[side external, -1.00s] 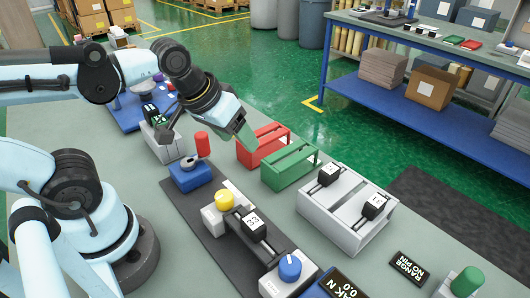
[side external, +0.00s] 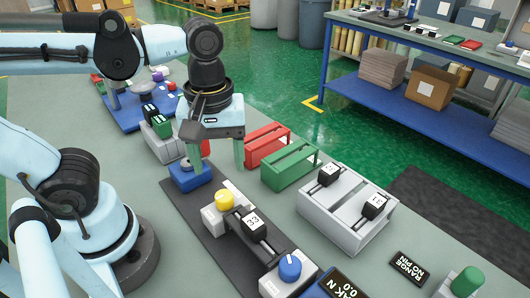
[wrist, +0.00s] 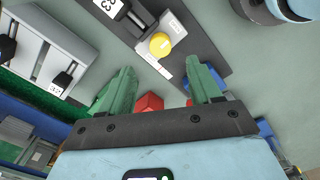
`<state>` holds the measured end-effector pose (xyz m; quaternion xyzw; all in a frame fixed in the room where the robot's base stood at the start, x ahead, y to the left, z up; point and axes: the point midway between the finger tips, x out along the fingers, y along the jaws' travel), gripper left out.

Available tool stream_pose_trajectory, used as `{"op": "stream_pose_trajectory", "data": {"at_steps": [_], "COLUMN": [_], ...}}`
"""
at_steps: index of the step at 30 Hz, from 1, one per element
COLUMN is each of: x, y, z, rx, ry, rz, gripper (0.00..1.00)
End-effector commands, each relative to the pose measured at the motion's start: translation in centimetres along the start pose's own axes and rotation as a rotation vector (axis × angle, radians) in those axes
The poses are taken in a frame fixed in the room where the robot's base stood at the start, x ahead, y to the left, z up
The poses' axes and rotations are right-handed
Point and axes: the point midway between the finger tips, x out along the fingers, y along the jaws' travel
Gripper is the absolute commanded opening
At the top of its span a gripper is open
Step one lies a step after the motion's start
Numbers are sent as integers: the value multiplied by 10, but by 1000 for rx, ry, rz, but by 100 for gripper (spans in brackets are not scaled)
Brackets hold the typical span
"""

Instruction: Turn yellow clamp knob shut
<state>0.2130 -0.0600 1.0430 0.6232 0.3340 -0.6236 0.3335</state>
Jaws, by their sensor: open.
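The yellow clamp knob (side external: 224,200) sits upright on a light grey block (side external: 213,219) on the dark mat. It also shows in the wrist view (wrist: 161,45), just beyond my fingertips. A black labelled piece (side external: 253,227) lies between that block and the block with the blue knob (side external: 290,267). My gripper (side external: 215,162) points down with its green fingers apart and empty. It is above and behind the yellow knob in the side view, near the blue base (side external: 191,177), and does not touch the knob. In the wrist view, the open fingers (wrist: 162,70) frame the space below the knob.
A red block (side external: 266,142) and a green block (side external: 290,165) stand right of my gripper. A grey rack (side external: 342,222) holds black pieces. A red handle (side external: 206,148) is partly hidden by my gripper. Displays lie at the front right.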

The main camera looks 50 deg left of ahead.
Motion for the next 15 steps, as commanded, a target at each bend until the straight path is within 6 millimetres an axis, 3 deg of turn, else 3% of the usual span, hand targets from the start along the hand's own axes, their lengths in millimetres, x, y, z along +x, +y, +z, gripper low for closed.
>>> {"op": "stream_pose_trajectory", "data": {"at_steps": [15], "x": [62], "y": [0], "z": [0], "rx": [1], "ry": [1], "rz": [1], "gripper": [63]}}
